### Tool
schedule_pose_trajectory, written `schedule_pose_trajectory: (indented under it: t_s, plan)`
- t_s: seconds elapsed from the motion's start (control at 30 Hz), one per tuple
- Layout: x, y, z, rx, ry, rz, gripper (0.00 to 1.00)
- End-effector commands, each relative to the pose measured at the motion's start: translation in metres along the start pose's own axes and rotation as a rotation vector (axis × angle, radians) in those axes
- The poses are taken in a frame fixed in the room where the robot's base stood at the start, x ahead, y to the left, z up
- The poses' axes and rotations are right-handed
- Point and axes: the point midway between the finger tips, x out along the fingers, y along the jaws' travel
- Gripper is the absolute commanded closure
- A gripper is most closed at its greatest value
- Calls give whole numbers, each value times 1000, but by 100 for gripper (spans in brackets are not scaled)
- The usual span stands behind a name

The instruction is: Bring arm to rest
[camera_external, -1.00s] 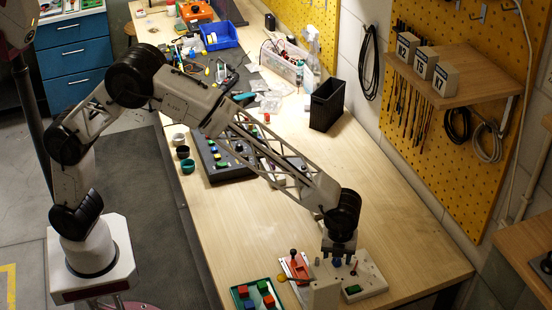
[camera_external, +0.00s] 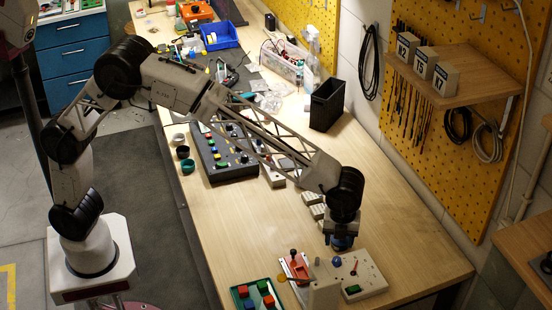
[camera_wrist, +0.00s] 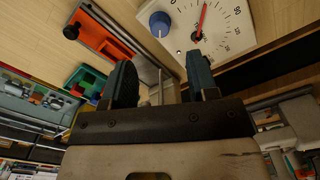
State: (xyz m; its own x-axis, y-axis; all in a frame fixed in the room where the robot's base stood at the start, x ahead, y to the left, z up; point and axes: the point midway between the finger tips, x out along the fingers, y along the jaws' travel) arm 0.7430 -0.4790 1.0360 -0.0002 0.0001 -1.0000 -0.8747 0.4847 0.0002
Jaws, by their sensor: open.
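My gripper (camera_external: 342,243) hangs at the end of my outstretched arm, above the far edge of a white dial box (camera_external: 358,276) near the front of the bench. In the wrist view the two dark fingers of my gripper (camera_wrist: 160,85) stand apart with nothing between them. Beyond them the dial box (camera_wrist: 235,45) shows a numbered scale, a red pointer (camera_wrist: 201,20) and a blue knob (camera_wrist: 160,24). The fingertips are largely hidden in the external view.
A red slide fixture (camera_external: 297,268) and a green tray (camera_external: 243,292) with coloured blocks lie left of the dial box. A black button panel (camera_external: 225,165), a black bin (camera_external: 326,106) and a blue bin (camera_external: 220,37) stand farther back. Bare wood (camera_external: 410,235) lies at right.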

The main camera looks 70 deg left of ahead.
Motion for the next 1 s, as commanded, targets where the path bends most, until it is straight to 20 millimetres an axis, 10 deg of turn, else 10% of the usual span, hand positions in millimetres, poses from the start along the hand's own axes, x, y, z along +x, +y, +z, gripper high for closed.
schedule_pose_trajectory:
  t_s: [0.57, 1.0]
  plan:
    - [-10, 11, 12, -45, 1, -5, 46]
    - [-73, 98, 93, -390, 9, -46, 46]
